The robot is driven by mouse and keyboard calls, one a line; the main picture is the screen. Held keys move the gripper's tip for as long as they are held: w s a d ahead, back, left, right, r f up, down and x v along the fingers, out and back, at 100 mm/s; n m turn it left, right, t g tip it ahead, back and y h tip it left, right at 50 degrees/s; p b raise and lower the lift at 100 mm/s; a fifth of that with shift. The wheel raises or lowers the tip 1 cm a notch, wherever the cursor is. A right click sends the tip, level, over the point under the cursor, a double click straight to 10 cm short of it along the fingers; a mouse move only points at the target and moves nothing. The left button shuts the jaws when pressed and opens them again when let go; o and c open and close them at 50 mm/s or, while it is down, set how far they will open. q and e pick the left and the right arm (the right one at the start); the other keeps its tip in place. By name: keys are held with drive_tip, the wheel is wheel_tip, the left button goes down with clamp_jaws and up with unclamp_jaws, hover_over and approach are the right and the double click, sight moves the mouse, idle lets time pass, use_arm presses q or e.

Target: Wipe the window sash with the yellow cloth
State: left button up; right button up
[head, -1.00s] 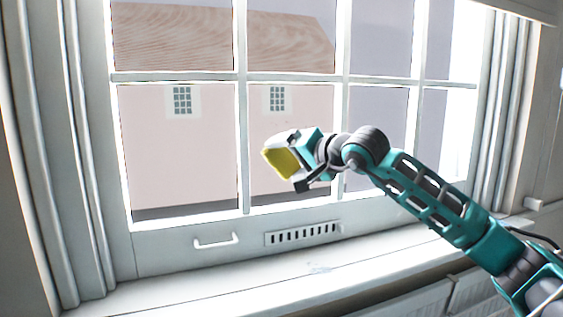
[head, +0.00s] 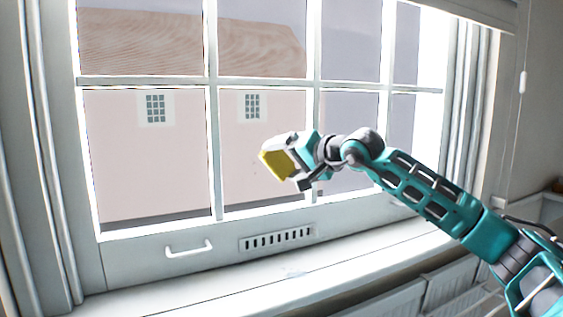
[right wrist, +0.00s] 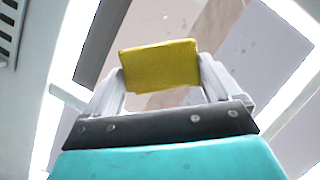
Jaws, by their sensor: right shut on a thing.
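The yellow cloth (head: 277,165) is a small folded pad held in my right gripper (head: 283,158). In the right wrist view the cloth (right wrist: 160,66) spans between the two fingers of the right gripper (right wrist: 160,80), which is shut on it. The window sash (head: 130,81) is white, with bars dividing several panes, and has a handle (head: 188,249) on its bottom rail. The gripper and cloth appear in front of a lower middle pane; I cannot tell whether the cloth touches the glass. Small specks show on the glass in the right wrist view. My left gripper is not in view.
A slotted vent (head: 278,239) sits in the bottom rail. The white sill (head: 220,288) below looks mostly clear. A radiator (head: 445,282) stands under the sill at the right. A blind cord (head: 522,85) hangs by the right wall.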

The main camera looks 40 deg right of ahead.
sight(256, 142)
drive_tip(key=shift+s+d+r+p, duration=0.5)
drive_tip(key=shift+d+r+p, duration=0.3)
drive_tip(key=shift+d+r, duration=0.8)
drive_tip(key=shift+w+a+f+p, duration=0.15)
drive_tip(key=shift+w+a+p, duration=0.2)
drive_tip(key=shift+a, duration=0.9)
drive_tip(key=shift+w+a+f+p, duration=0.1)
drive_tip(key=shift+w+a+p, duration=0.25)
drive_tip(key=shift+a, duration=0.85)
drive_tip(key=shift+w+a+f+p, duration=0.15)
drive_tip(key=shift+w+a+p, duration=0.2)
drive_tip(key=shift+a, duration=0.9)
drive_tip(key=shift+w+a+p, duration=0.15)
drive_tip(key=shift+w+a, duration=0.05)
drive_tip(key=shift+a, duration=0.7)
drive_tip(key=shift+w+a+p, duration=0.15)
drive_tip(key=shift+w+a, duration=0.05)
drive_tip(key=shift+a, duration=0.7)
drive_tip(key=shift+r+p, duration=0.9)
drive_tip(key=shift+r, duration=0.35)
drive_tip(key=shift+s+d+f, duration=0.15)
drive_tip(key=shift+d, duration=0.45)
drive_tip(key=shift+s+d+b, duration=0.25)
drive_tip(key=shift+d+b, duration=0.2)
drive_tip(key=shift+d, duration=0.6)
drive_tip(key=s+d, duration=0.2)
drive_tip(key=d, duration=0.6)
drive_tip(key=shift+d+b, duration=0.25)
drive_tip(key=shift+b, duration=0.15)
